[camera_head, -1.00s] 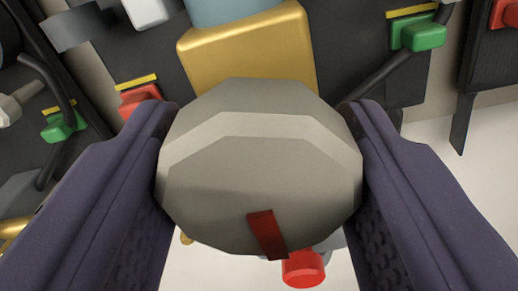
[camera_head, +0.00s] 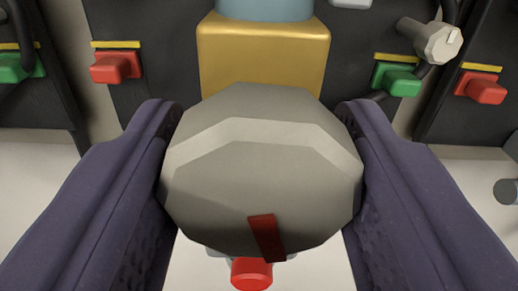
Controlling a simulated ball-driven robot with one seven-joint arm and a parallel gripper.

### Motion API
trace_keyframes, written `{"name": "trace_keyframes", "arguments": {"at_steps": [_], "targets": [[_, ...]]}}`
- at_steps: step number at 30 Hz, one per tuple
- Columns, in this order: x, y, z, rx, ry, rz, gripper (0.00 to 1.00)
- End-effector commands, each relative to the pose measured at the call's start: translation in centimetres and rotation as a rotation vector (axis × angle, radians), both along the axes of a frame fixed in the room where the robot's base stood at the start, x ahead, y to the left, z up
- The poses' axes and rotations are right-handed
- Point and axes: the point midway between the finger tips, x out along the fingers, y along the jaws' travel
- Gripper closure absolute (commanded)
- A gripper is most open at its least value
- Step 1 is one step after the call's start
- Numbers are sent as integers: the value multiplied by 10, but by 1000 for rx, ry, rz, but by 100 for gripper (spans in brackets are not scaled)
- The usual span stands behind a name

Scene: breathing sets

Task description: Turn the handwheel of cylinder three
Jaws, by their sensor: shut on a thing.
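A grey faceted handwheel (camera_head: 255,170) with a red mark (camera_head: 266,238) low on its face fills the middle of the view. My gripper (camera_head: 260,185) is shut on it, one purple finger against its left side and one against its right. A gold valve block (camera_head: 265,52) sits right behind the handwheel, with a blue-grey cylinder neck (camera_head: 265,10) above it. No number shows, so I cannot tell which cylinder this is. The handwheel hides the lower part of the gold block.
A red connector (camera_head: 116,67) and a green one (camera_head: 398,79) flank the valve on dark panels. Another green one (camera_head: 20,66) is at far left, another red one (camera_head: 480,86) at far right. A grey knob (camera_head: 438,40) is at upper right. A red cap (camera_head: 251,274) shows below the handwheel.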

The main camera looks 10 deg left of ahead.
Motion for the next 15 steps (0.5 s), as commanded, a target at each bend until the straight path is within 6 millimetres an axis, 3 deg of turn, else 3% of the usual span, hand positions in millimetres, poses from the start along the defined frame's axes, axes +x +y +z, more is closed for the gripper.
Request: {"name": "trace_keyframes", "arguments": {"at_steps": [1,15], "targets": [[0,-1,-9,-43,-3,-2,77],[0,-2,-10,-461,-112,-4,78]]}}
